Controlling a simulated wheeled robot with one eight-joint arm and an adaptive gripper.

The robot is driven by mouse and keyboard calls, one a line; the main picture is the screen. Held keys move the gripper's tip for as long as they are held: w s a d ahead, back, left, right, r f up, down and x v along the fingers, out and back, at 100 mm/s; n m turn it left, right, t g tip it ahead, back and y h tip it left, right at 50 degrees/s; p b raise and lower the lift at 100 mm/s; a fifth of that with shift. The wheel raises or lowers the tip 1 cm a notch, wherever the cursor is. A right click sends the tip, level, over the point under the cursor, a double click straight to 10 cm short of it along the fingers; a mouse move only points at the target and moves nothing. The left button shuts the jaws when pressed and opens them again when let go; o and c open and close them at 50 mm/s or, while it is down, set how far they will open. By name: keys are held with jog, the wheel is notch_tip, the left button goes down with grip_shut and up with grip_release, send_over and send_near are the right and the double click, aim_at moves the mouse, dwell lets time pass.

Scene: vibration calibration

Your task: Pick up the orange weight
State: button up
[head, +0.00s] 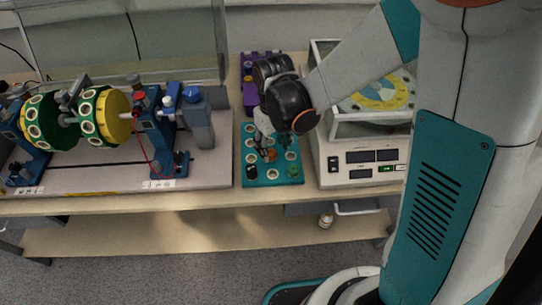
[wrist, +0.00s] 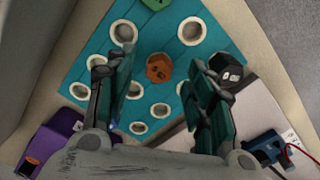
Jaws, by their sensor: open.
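The orange weight (head: 269,155) stands in the teal tray (head: 285,181), among round pale-rimmed holes, partly behind my gripper's fingers in the head view. In the wrist view the orange weight (wrist: 159,68) shows whole, near the top middle, on the teal tray (wrist: 86,70). My gripper (head: 268,146) points down over the tray. In the wrist view my gripper (wrist: 160,58) is open, with one finger on each side of the orange weight and a gap to both. Whether the fingertips are level with it, I cannot tell.
A black weight (head: 251,172) and a green weight (head: 293,170) stand in the same tray. A purple tray (head: 247,98) lies behind it. A balance with a glass case (head: 360,178) is on the right, a rotor rig (head: 160,135) on the left.

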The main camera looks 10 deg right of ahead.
aim_at(273, 154)
notch_tip(273, 154, down, 3)
jog(key=shift+f+b, duration=0.2)
jog(key=shift+b, duration=0.45)
jog(key=shift+r, duration=0.1)
jog(key=c, duration=1)
